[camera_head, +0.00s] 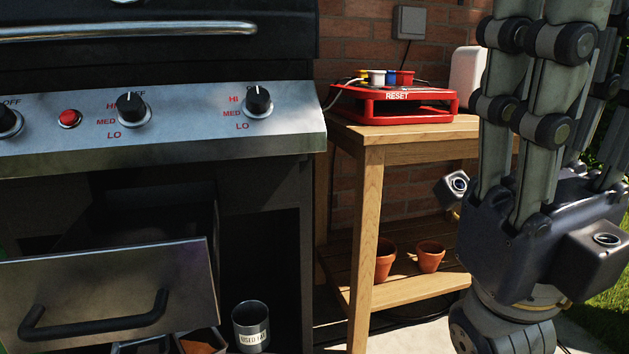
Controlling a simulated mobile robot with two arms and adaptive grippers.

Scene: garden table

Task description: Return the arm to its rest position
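My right gripper (540,95) stands large at the right side of the head view, with its fingers pointing up. Its fingertips run out of the top of the picture, so I cannot tell whether it is open or shut. I see nothing held in the visible part. The gripper is in front of the right part of the wooden side table (369,235) and hides some of it. My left gripper is not in view.
The grill (160,170) fills the left, with its metal-fronted drawer (110,285) pulled out. A labelled cup (251,325) is beside the drawer. A red RESET device (400,110) sits on the table. Terracotta pots (430,256) stand on its lower shelf. Grass shows at far right.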

